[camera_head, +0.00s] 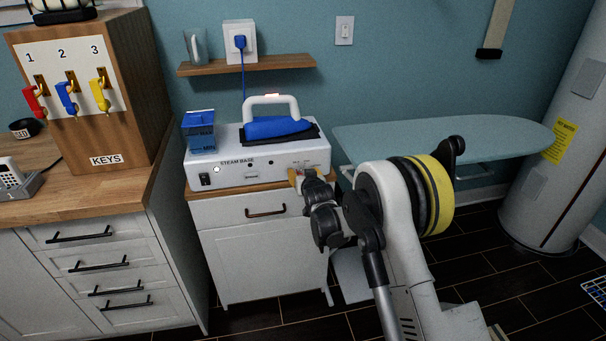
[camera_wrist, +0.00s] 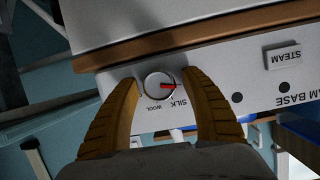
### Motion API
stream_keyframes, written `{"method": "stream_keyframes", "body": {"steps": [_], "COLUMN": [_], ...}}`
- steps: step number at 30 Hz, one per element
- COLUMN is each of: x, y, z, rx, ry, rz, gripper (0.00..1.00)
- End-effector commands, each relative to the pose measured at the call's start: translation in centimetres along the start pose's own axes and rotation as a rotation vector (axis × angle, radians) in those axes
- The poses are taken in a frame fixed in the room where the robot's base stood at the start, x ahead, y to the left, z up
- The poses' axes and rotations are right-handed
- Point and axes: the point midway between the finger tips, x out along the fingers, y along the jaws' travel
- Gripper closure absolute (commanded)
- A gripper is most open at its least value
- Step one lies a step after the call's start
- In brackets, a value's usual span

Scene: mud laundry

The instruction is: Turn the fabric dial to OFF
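The fabric dial (camera_wrist: 152,89) is a small round white knob with a red pointer on the front of the white steam base (camera_head: 238,177). In the wrist view, which shows the panel upside down, the pointer aims right, near the word SILK. WOOL is readable beside it; no OFF mark is readable. My gripper (camera_wrist: 161,82) is open, its two yellow-brown fingers on either side of the dial, with visible gaps between them and the knob. In the head view my gripper (camera_head: 297,176) is at the right end of the base's front and hides the dial.
A blue iron (camera_head: 277,127) and a blue water container (camera_head: 200,134) stand on the base. A STEAM button (camera_wrist: 284,56) is on the same panel. An ironing board (camera_head: 440,133) is at the right; a wooden key box (camera_head: 135,100) is at the left.

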Motion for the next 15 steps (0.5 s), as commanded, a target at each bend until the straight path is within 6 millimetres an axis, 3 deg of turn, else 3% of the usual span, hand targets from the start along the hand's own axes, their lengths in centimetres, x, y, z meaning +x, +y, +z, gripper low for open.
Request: {"method": "stream_keyframes", "body": {"steps": [10, 15], "x": [-0.2, -2.4], "y": [0.0, 0.0], "z": [0.0, 0.0], "rx": [0.001, 0.001], "ry": [0.0, 0.0], "rz": [0.0, 0.0], "gripper": [0.4, 0.4]}}
